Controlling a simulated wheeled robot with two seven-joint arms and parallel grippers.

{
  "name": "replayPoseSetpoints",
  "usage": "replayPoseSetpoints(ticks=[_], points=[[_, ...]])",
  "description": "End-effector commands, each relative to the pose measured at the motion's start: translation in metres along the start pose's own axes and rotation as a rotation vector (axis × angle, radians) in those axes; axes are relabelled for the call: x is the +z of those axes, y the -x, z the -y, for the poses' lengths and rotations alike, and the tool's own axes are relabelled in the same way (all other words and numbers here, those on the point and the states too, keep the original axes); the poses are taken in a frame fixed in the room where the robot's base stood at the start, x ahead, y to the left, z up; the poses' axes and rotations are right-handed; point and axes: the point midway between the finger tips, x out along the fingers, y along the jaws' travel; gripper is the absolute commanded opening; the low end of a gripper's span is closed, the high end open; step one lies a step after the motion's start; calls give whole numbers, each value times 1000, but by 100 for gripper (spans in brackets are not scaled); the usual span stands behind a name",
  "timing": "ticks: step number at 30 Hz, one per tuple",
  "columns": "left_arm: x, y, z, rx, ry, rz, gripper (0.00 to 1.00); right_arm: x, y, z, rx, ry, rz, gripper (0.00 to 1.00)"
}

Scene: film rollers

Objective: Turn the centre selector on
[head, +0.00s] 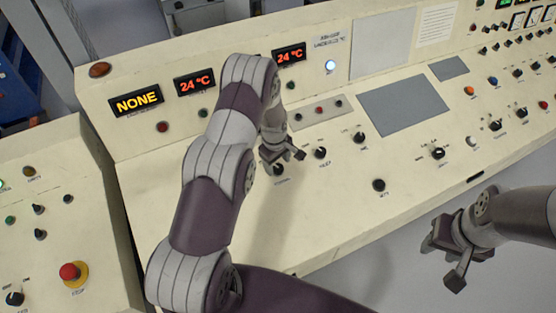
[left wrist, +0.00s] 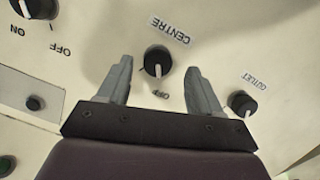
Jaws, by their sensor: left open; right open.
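The centre selector (left wrist: 157,61) is a round black knob with a white pointer line. It sits beside the printed word CENTRE in the left wrist view. Its pointer is directed at the upside-down OFF mark. My left gripper (left wrist: 159,68) is open, with one grey finger on each side of the knob in that picture; contact cannot be told. In the head view my left gripper (head: 284,157) is over the leftmost of three black knobs on the sloping panel and partly hides it. My right gripper (head: 443,262) is open and empty, off the panel's front edge at lower right.
The outlet knob (left wrist: 242,103) is close to the right finger in the left wrist view. Another black knob (left wrist: 38,5) is at upper left there. A red stop button (head: 70,271) is on the left console. Displays read NONE (head: 136,101) and 24 °C (head: 195,82).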

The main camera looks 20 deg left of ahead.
Motion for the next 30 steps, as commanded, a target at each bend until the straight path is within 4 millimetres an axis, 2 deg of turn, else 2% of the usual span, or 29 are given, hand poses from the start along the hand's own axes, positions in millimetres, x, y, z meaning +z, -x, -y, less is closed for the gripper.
replayPoseSetpoints(ticks=[6,14,15,17,18,20,30], points=[[0,-22,0,0,-1,0,65,-1,8,0,0,0,0,43],[0,-24,0,1,0,0,65,-1,8,0,0,0,0,43],[0,-24,0,1,0,0,58,-1,8,0,0,0,0,43],[0,-24,0,1,0,0,39,-1,8,0,0,0,0,43],[0,-24,0,0,0,0,26,-1,7,0,0,0,0,43],[0,-24,0,1,0,0,9,-1,7,0,0,0,0,43],[0,-26,0,-5,-22,0,9,0,3,0,0,0,0,43]])
